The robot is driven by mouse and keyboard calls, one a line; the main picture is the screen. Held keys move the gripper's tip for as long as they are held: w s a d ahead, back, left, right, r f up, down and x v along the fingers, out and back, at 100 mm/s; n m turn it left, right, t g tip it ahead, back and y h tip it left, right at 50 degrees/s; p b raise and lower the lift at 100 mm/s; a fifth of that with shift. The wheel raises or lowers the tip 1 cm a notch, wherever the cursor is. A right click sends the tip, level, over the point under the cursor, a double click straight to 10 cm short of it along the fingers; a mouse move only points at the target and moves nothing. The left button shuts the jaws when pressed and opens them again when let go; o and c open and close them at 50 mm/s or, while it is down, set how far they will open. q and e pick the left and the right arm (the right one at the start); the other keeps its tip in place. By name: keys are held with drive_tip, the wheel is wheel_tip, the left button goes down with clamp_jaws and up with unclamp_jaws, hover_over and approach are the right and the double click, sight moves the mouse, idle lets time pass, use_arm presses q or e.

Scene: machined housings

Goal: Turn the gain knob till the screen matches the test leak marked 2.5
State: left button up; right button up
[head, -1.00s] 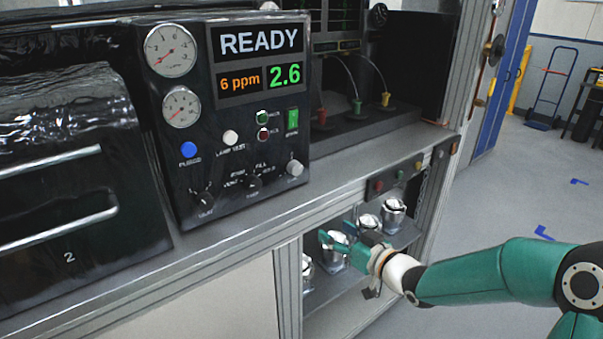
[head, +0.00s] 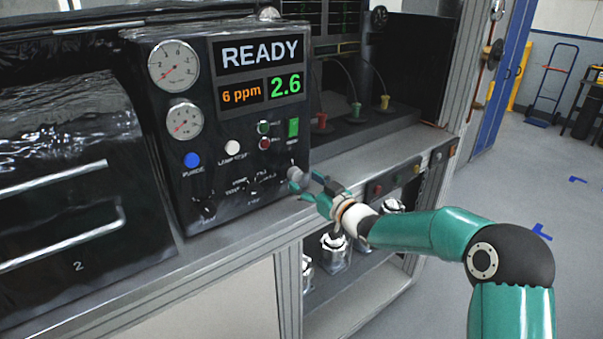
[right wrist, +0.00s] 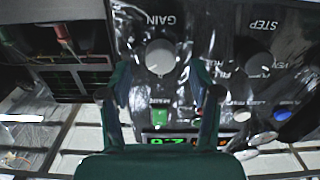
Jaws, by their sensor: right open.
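The dark control panel (head: 216,198) carries a screen (head: 259,71) reading READY, an orange 6 ppm and a green 2.6. The grey gain knob (head: 295,172) is at the panel's lower right; in the right wrist view the knob (right wrist: 160,57) shows under upside-down GAIN lettering. My right gripper (head: 303,187) is at the knob's front right. In the right wrist view, the open fingers (right wrist: 160,85) stand on either side just short of the knob, with no clear contact. No mark reading 2.5 is legible in any view. My left gripper is out of view.
Silver canisters (head: 334,252) stand on a shelf below the bench. A STEP knob (right wrist: 254,64) and a blue button (head: 191,160) are nearby on the panel. The bench ledge (head: 350,160) runs just under the panel, close to my right arm.

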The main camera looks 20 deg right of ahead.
sight(295, 175)
drive_tip(key=shift+p+x, duration=0.3)
drive_tip(key=shift+x, duration=1.15)
drive_tip(key=c, duration=1.1)
drive_tip(key=n+b, duration=0.1)
drive_tip(key=b, duration=0.3)
drive_tip(key=shift+f+n, duration=0.3)
drive_tip(key=shift+n, duration=0.1)
drive_tip(key=shift+c, duration=0.2)
drive_tip(key=shift+r+n+b, duration=0.2)
drive_tip(key=shift+n+b, duration=0.2)
drive_tip(key=shift+b, duration=0.05)
drive_tip(key=shift+r, duration=0.1)
drive_tip(key=o, duration=1.1)
drive_tip(key=shift+o, duration=0.2)
drive_tip(key=shift+s+d, duration=0.1)
